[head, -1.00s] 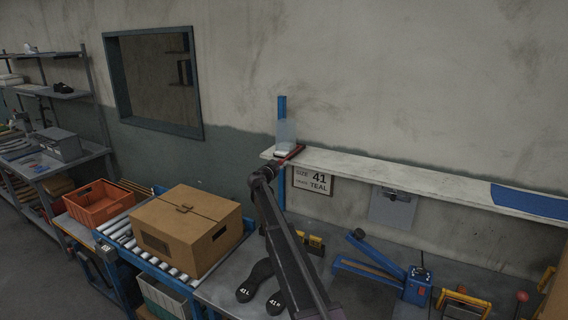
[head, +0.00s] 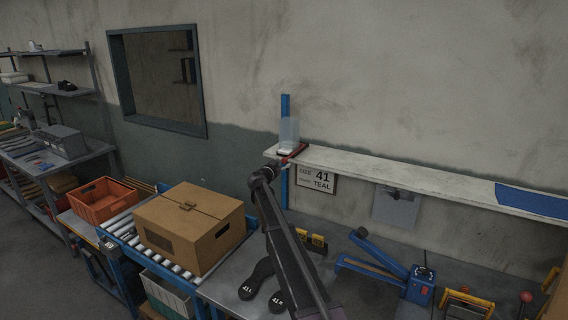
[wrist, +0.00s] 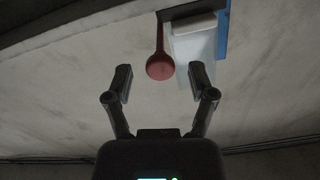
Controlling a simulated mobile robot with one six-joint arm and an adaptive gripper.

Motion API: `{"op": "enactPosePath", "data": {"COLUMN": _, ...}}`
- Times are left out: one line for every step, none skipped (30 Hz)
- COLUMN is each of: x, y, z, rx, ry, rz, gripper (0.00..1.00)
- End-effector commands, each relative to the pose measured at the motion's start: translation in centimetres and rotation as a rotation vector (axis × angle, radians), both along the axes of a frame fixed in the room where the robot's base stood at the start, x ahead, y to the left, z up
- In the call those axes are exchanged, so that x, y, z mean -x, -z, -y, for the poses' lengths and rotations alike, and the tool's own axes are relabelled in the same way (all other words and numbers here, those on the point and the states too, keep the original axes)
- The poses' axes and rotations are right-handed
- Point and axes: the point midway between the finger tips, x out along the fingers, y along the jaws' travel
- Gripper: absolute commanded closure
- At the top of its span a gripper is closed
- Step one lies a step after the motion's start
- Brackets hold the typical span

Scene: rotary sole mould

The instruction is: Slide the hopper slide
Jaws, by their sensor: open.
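The hopper stands at the left end of the wall shelf, a pale translucent container (head: 288,133) against a blue upright (head: 285,104). A red slide handle (head: 293,153) sticks out at its base. In the wrist view the red handle (wrist: 160,66) ends in a round knob, just beyond the fingertips, with the pale hopper body (wrist: 195,47) to its right. My gripper (wrist: 160,80) is open and empty, its two fingers apart on either side below the knob. In the head view my arm hides most of the gripper, which is close to the handle.
The shelf (head: 400,174) runs right from the hopper, with a blue sheet (head: 532,200) on it. A size 41 teal sign (head: 316,181) hangs below. A cardboard box (head: 190,229) sits on rollers at left; dark soles (head: 258,279) lie on the bench. A blue lever press (head: 390,262) stands at right.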

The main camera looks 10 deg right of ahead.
Motion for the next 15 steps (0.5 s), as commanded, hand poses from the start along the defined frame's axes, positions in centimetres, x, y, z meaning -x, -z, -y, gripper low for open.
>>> {"op": "enactPosePath", "data": {"x": 0.8, "y": 0.0, "z": -0.5, "rx": 0.000, "ry": -0.002, "rz": 0.000, "gripper": 0.28}}
{"op": "enactPosePath", "data": {"x": 1.2, "y": 0.0, "z": -0.7, "rx": 0.000, "ry": -0.002, "rz": 0.000, "gripper": 0.28}}
{"op": "enactPosePath", "data": {"x": 1.7, "y": 0.0, "z": -1.1, "rx": 0.000, "ry": -0.002, "rz": 0.000, "gripper": 0.28}}
{"op": "enactPosePath", "data": {"x": 2.1, "y": 0.0, "z": -1.3, "rx": 0.000, "ry": -0.002, "rz": 0.000, "gripper": 0.28}}
{"op": "enactPosePath", "data": {"x": 2.5, "y": 0.0, "z": -1.6, "rx": 0.000, "ry": -0.002, "rz": 0.000, "gripper": 0.28}}
{"op": "enactPosePath", "data": {"x": 3.0, "y": 0.0, "z": -1.9, "rx": 0.000, "ry": -0.002, "rz": 0.000, "gripper": 0.28}}
{"op": "enactPosePath", "data": {"x": 3.4, "y": 0.0, "z": -2.2, "rx": 0.000, "ry": -0.001, "rz": 0.000, "gripper": 0.28}}
{"op": "enactPosePath", "data": {"x": 3.9, "y": 0.0, "z": -2.6, "rx": 0.000, "ry": -0.001, "rz": 0.000, "gripper": 0.28}}
{"op": "enactPosePath", "data": {"x": 4.4, "y": 0.0, "z": -3.0, "rx": 0.000, "ry": -0.002, "rz": 0.000, "gripper": 0.28}}
{"op": "enactPosePath", "data": {"x": 4.8, "y": 0.0, "z": -3.2, "rx": 0.000, "ry": -0.002, "rz": 0.000, "gripper": 0.28}}
{"op": "enactPosePath", "data": {"x": 5.2, "y": 0.0, "z": -3.5, "rx": 0.000, "ry": -0.002, "rz": 0.000, "gripper": 0.28}}
{"op": "enactPosePath", "data": {"x": 5.6, "y": 0.0, "z": -3.8, "rx": 0.000, "ry": -0.002, "rz": 0.000, "gripper": 0.28}}
{"op": "enactPosePath", "data": {"x": 6.0, "y": 0.0, "z": -4.1, "rx": 0.000, "ry": -0.001, "rz": 0.000, "gripper": 0.28}}
{"op": "enactPosePath", "data": {"x": 6.3, "y": 0.0, "z": -4.3, "rx": 0.000, "ry": -0.001, "rz": 0.000, "gripper": 0.28}}
{"op": "enactPosePath", "data": {"x": 6.7, "y": 0.0, "z": -4.6, "rx": 0.000, "ry": -0.001, "rz": 0.000, "gripper": 0.28}}
